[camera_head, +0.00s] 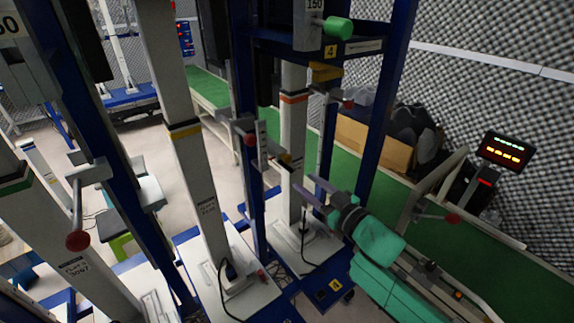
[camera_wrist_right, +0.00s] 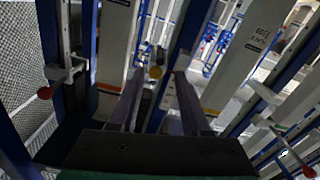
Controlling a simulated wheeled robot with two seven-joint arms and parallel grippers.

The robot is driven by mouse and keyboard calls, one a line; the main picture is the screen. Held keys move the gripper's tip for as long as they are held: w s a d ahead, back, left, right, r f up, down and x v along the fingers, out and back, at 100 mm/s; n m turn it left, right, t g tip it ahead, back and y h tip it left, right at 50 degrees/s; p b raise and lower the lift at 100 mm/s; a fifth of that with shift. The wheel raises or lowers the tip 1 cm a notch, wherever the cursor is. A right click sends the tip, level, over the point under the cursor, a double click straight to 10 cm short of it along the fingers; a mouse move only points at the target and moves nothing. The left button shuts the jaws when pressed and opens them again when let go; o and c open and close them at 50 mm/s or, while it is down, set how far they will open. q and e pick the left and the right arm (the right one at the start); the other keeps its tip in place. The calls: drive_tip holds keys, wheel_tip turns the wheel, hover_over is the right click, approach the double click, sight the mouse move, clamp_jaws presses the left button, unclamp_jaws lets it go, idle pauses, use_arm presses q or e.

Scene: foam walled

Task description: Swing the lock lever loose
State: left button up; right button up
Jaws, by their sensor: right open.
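Several lever arms with red knobs are mounted on the blue and white column frames; I cannot tell which is the lock lever. In the head view, one red-knobbed lever (camera_head: 249,140) is up and left of my right gripper, and another (camera_head: 349,103) is higher on the frame marked 4. A third (camera_head: 78,240) hangs at the far left. My right gripper (camera_head: 304,183) is open beside the white column of frame 4, apart from these knobs. In the wrist view, its open fingers (camera_wrist_right: 160,72) hold nothing; a red-knobbed lever (camera_wrist_right: 45,93) is at the left. My left gripper is out of view.
White columns (camera_head: 205,190) and blue posts crowd the left and middle. A green conveyor (camera_head: 520,265) with a cardboard box (camera_head: 375,145) and a lit display (camera_head: 503,151) are at the right. Pale floor shows between frames.

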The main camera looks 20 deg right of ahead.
sight(288, 166)
drive_tip(key=x, duration=0.8)
drive_tip(key=shift+w+a, duration=0.15)
drive_tip(key=shift+w, duration=0.25)
drive_tip(key=shift+s, duration=0.1)
clamp_jaws()
idle(0.6)
